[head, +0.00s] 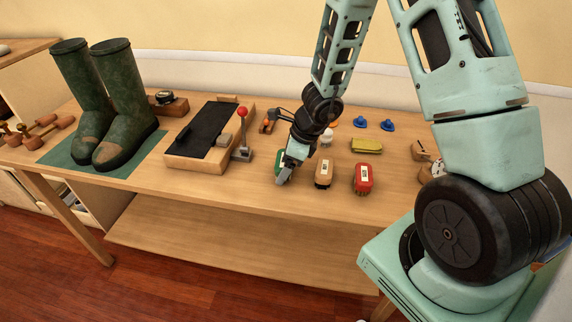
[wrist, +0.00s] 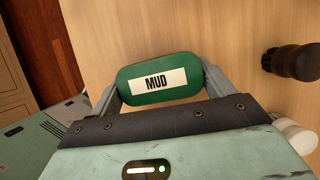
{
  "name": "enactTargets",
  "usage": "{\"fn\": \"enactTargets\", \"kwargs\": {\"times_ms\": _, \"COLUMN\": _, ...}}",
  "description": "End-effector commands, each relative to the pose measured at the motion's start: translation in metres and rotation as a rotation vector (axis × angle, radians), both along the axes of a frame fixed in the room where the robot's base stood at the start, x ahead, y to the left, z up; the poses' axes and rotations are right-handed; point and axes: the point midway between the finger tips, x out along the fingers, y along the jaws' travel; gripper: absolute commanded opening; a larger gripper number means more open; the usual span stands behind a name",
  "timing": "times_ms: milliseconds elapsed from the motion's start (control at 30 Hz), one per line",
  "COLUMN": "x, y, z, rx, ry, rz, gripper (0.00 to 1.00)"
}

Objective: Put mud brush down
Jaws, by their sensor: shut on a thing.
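The mud brush is green with a white label reading MUD. In the wrist view the mud brush (wrist: 158,80) sits between the two fingers of my gripper (wrist: 160,84), which is shut on its sides. In the head view my gripper (head: 286,174) is low over the wooden table (head: 240,195), near its front edge. The green brush (head: 281,165) is mostly hidden behind the fingers there. I cannot tell whether its underside touches the table.
To the right stand a tan brush (head: 324,172) and a red brush (head: 363,178). To the left are a lever (head: 242,135), a black-topped wooden tray (head: 205,130) and green boots (head: 125,105) on a mat. A yellow-green sponge (head: 367,145) and blue knobs (head: 388,125) lie behind. The front strip of table is clear.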

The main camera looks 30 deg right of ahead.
Motion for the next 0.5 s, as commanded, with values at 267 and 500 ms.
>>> {"fn": "enactTargets", "kwargs": {"times_ms": 267, "x": 0.0000, "y": 0.0000, "z": -0.0079, "rx": 0.000, "ry": 0.000, "rz": 0.000, "gripper": 0.26}}
{"fn": "enactTargets", "kwargs": {"times_ms": 500, "x": -0.0001, "y": 0.0000, "z": -0.0082, "rx": 0.000, "ry": 0.000, "rz": -0.001, "gripper": 1.00}}
